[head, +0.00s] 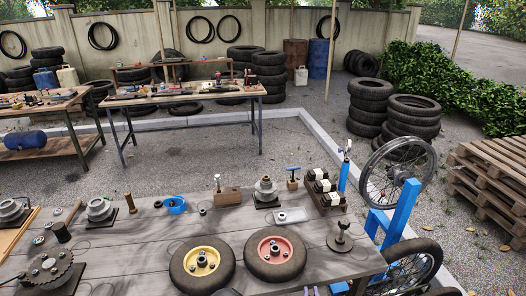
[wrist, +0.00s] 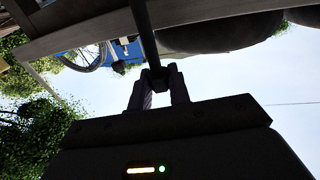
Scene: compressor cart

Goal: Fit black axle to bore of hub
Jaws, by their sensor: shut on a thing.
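In the head view, a wheel with a yellow hub (head: 202,261) and a wheel with a red hub (head: 275,249) lie flat on the table. I cannot tell which hub is meant. The axle appears apart from all of them.
Pallets (head: 490,175) stand beyond.

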